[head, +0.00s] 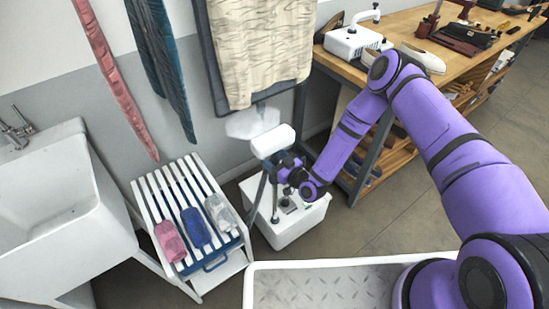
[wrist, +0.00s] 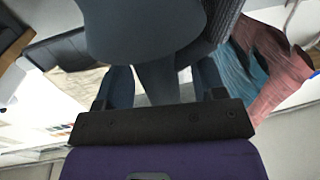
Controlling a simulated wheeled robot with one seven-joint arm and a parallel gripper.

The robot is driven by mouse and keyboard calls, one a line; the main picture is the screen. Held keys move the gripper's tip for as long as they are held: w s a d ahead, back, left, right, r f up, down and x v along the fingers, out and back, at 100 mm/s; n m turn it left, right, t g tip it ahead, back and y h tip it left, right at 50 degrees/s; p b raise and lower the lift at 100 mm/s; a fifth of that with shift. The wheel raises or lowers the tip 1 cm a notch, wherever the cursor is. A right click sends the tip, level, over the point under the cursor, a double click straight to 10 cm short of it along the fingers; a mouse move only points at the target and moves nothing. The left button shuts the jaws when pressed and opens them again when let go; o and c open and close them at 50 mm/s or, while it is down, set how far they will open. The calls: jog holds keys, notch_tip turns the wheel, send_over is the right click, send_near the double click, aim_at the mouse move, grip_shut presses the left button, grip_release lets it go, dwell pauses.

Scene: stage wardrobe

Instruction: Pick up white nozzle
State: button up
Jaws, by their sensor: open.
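The white nozzle (head: 272,140) is a rounded white head on top of a garment steamer, in front of the hanging cream cloth. In the wrist view a large, shaded grey-blue shape (wrist: 155,28), apparently the nozzle, fills the top. Its narrower neck (wrist: 158,80) runs down between my fingers. My gripper (head: 279,160) is just below the nozzle head in the head view. It is open, with a finger on either side of the neck in the wrist view (wrist: 160,88). I cannot tell whether either finger touches it.
The steamer's white base (head: 290,222) stands on the floor below. A wooden workbench (head: 440,65) is at right. Cream cloth (head: 262,50) and scarves hang behind.

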grip_shut()
